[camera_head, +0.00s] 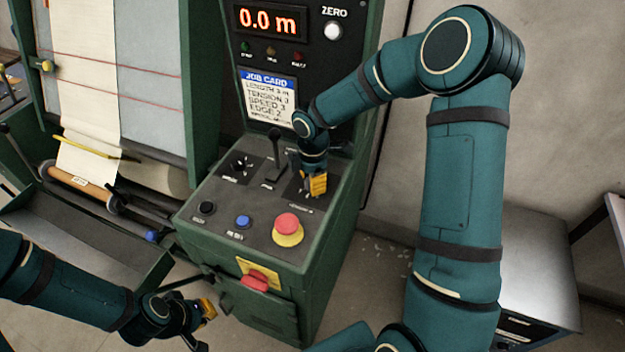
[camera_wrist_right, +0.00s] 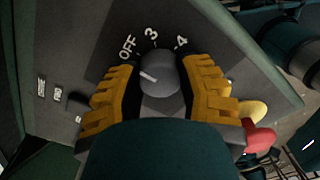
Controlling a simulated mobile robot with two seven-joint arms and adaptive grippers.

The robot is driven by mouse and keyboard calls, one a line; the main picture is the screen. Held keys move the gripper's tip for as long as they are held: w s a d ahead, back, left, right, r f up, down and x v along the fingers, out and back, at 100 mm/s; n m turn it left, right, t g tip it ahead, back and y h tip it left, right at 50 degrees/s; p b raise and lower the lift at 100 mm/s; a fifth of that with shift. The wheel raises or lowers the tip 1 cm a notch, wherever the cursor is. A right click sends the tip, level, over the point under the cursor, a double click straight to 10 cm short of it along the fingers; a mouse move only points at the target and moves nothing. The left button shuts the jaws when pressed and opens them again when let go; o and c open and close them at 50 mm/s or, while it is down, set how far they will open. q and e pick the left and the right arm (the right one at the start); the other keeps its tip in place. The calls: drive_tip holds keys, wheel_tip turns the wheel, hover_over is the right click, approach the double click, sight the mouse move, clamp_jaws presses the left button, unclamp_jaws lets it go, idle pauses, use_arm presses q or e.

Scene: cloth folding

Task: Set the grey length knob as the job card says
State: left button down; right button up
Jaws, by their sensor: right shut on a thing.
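The grey length knob (camera_wrist_right: 160,76) is in the right wrist view on the dark panel, with the marks OFF, 3 and 4 around its upper side. Its white pointer line slants up and left, nearest OFF of the marks I can read. My right gripper (camera_wrist_right: 166,92) is shut on the knob, one yellow finger on each side. In the head view my right gripper (camera_head: 314,188) covers the knob on the console top. The job card (camera_head: 269,100) reads, in small print, what looks like length 3 m. My left gripper (camera_head: 200,322) is low beside the console, its jaw gap unclear.
The green console (camera_head: 250,240) has a red mushroom button (camera_head: 287,223), a blue button (camera_head: 243,221), a black lever (camera_head: 275,150) and another knob (camera_head: 240,165). The display (camera_head: 268,22) shows 0.0 m. A cloth machine with a roller (camera_head: 80,186) stands at left.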

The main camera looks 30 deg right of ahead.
drive_tip(key=m+b, duration=0.2)
drive_tip(key=m, duration=0.3)
drive_tip(key=shift+m+b, duration=0.65)
drive_tip(key=shift+m, duration=1.05)
drive_tip(key=o, duration=1.2)
drive_tip(key=shift+o, duration=0.2)
wheel_tip(320, 180, up, 12)
